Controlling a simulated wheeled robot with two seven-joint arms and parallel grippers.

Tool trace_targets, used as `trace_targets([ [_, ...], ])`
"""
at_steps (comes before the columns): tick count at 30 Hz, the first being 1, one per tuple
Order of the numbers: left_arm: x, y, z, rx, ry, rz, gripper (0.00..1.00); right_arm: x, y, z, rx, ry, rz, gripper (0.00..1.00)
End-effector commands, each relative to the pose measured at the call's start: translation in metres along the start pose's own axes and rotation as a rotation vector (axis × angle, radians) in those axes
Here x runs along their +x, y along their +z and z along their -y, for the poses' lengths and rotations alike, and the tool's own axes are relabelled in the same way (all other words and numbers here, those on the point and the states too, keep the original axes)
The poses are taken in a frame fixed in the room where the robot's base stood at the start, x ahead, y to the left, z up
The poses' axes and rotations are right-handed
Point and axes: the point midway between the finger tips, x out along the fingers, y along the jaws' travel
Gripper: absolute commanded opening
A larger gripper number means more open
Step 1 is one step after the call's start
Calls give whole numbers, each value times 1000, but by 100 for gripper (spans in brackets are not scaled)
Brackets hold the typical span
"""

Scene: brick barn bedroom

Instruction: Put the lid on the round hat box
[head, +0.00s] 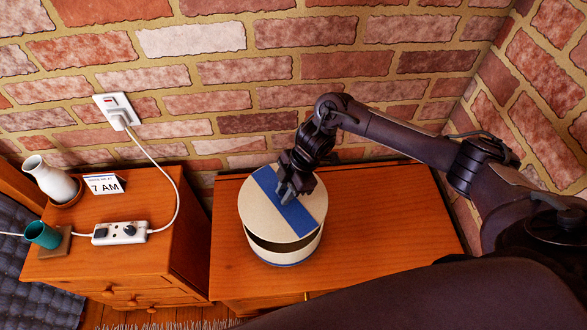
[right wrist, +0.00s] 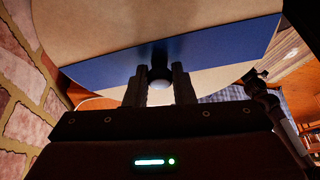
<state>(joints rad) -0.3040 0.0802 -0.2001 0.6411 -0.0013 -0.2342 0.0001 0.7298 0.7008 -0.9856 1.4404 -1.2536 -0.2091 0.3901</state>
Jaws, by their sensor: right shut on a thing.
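The round hat box (head: 293,251), cream with a blue base edge, stands upright on the right wooden cabinet. Its cream lid (head: 258,213) with a blue band lies over the box top. A dark gap shows between lid and box along the front, so the lid is not flush there; the back is hidden. My right gripper (head: 286,197) is shut on the lid's knob at the middle of the blue band. The right wrist view shows the lid (right wrist: 210,20) and the knob (right wrist: 158,85) between the two fingers. My left gripper is not in view.
The cabinet top (head: 385,240) is clear right of the box. A second cabinet at left holds a white vase (head: 50,180), a teal cup (head: 42,235), a 7 AM card (head: 104,184) and a power strip (head: 120,233). A brick wall (head: 220,70) stands close behind.

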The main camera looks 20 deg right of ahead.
Motion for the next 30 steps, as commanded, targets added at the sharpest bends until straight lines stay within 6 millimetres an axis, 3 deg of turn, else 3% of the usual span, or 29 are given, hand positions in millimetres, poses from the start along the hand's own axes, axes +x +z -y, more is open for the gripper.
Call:
trace_targets([
  [18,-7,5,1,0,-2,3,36,-1,-3,3,-14,-8,-1,0],
  [30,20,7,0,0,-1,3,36,34,12,3,-14,-8,-1,0],
])
